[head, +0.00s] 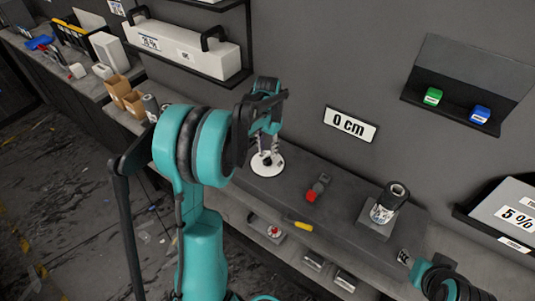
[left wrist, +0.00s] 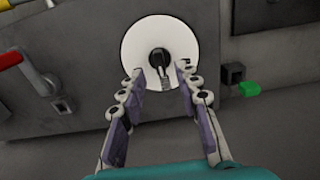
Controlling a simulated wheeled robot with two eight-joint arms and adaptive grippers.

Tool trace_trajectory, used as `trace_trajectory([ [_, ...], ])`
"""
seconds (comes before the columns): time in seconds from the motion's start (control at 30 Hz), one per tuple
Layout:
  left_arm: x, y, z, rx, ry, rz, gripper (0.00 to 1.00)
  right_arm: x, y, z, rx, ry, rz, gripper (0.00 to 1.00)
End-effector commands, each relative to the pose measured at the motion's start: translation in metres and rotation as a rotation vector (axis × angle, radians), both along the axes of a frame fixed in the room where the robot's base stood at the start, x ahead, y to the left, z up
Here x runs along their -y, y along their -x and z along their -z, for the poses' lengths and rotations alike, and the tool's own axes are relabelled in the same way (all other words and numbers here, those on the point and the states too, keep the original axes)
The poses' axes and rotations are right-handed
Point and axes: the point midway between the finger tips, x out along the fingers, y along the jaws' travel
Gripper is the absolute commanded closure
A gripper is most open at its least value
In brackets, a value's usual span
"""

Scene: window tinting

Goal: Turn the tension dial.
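The tension dial is a round white disc (head: 268,170) with a dark knob, on the dark grey bench unit in the head view. In the left wrist view the white disc (left wrist: 135,45) is at top centre. Its black knob (left wrist: 158,57) has a short grey pointer towards the bottom of the picture. My left gripper (head: 266,153) is over the dial, pointing down. In the left wrist view its fingers (left wrist: 158,70) are apart, one on each side of the knob, with visible gaps. My right gripper (head: 404,257) is at the lower right, and its fingers are too small to read.
A yellow handle (head: 298,225) is at the unit's front. A "0 cm" sign (head: 350,124) is on the wall behind. Green (head: 432,96) and blue (head: 480,115) items sit on a shelf.

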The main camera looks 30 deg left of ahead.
Motion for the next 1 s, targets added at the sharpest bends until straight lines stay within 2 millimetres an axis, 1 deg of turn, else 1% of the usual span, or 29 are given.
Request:
trace_trajectory([
  [0.03, 0.0, 0.0, -0.013, 0.0, 0.0, 0.0, 0.67, 0.0, 0.0, 0.0, 0.0, 0.0, 0.0, 0.6],
  [0.2, 0.0, 0.0, -0.049, 0.0, 0.0, 0.0, 0.67, 0.0, 0.0, 0.0, 0.0, 0.0, 0.0, 0.6],
  [0.3, 0.0, 0.0, -0.065, 0.0, 0.0, 0.0, 0.67, 0.0, 0.0, 0.0, 0.0, 0.0, 0.0, 0.6],
  [0.4, 0.0, 0.0, -0.075, 0.0, 0.0, 0.0, 0.67, 0.0, 0.0, 0.0, 0.0, 0.0, 0.0, 0.6],
  [0.57, 0.0, 0.0, -0.081, 0.0, 0.0, 0.0, 0.67, 0.0, 0.0, 0.0, 0.0, 0.0, 0.0, 0.6],
  [1.0, 0.0, 0.0, -0.081, 0.0, 0.0, 0.0, 0.67, 0.0, 0.0, 0.0, 0.0, 0.0, 0.0, 0.6],
])
